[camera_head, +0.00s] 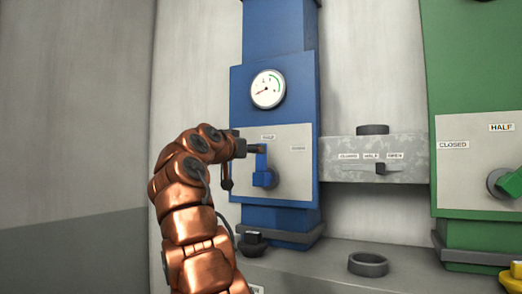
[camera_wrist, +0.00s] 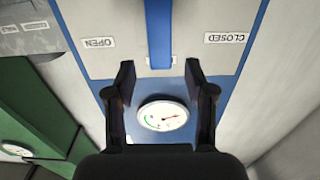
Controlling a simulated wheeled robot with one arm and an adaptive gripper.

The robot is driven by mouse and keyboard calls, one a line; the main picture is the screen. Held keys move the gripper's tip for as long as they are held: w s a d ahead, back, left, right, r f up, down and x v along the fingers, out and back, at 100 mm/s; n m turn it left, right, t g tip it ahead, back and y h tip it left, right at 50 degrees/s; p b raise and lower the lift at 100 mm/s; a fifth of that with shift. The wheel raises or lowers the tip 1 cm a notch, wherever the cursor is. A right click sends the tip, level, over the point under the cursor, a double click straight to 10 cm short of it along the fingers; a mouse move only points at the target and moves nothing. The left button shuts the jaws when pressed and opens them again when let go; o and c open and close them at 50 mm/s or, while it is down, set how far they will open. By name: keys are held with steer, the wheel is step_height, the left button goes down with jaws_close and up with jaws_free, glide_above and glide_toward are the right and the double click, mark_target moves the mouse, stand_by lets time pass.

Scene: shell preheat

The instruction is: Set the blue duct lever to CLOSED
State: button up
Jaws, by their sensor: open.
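The blue duct lever (camera_head: 261,164) sits on a pale plate on the blue duct. It points straight up from its pivot, toward the HALF label (camera_head: 268,137). In the wrist view the lever (camera_wrist: 158,35) comes down from the top edge, with the CLOSED label (camera_wrist: 226,38) to its right and OPEN (camera_wrist: 98,42) to its left, both upside down. My gripper (camera_wrist: 160,73) is open, one finger on each side of the lever's end, with gaps showing. In the head view my gripper (camera_head: 248,149) is at the lever's upper end and partly hides the plate.
A round gauge (camera_head: 268,89) is above the plate. To the right are a grey cross duct (camera_head: 345,170) with a small slider (camera_head: 380,168) and a green duct (camera_head: 470,70) with its own lever (camera_head: 508,182). A dark ring (camera_head: 368,264) lies on the ledge below.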

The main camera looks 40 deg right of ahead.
mark_target(260, 172)
steer(key=p+x, duration=0.2)
steer(key=x, duration=0.3)
steer(key=shift+w+d+r+p, duration=0.1)
steer(key=shift+d+r+p, duration=0.05)
steer(key=shift+d+p, duration=0.2)
steer(key=shift+w+d, duration=0.15)
steer(key=shift+d, duration=0.25)
jaws_close()
